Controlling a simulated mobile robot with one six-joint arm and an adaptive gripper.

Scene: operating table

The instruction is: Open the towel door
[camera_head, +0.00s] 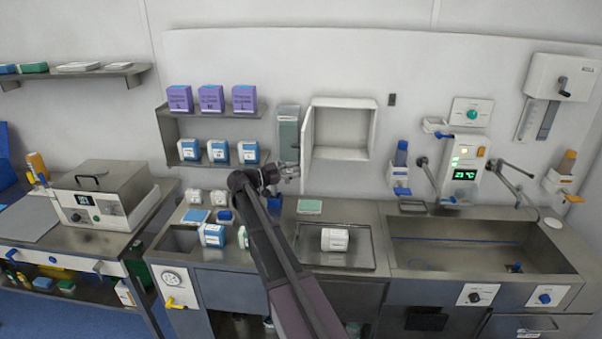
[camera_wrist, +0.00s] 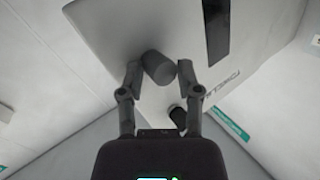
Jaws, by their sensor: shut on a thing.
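The white towel cabinet (camera_head: 341,128) is on the wall in the middle of the head view. Its towel door (camera_head: 307,145) stands swung out at the cabinet's left side, and the inside shows as bare. In the wrist view, the door (camera_wrist: 115,25) fills the upper middle, with partly readable lettering and a dark slot. My gripper (camera_head: 291,171) is at the door's lower part in the head view. In the wrist view, my gripper's fingers (camera_wrist: 158,75) are shut on the dark round door knob (camera_wrist: 157,67), one on each side.
A grey-green dispenser (camera_head: 288,132) hangs left of the door. Shelves with purple boxes (camera_head: 211,98) and white-blue boxes (camera_head: 218,151) are further left.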

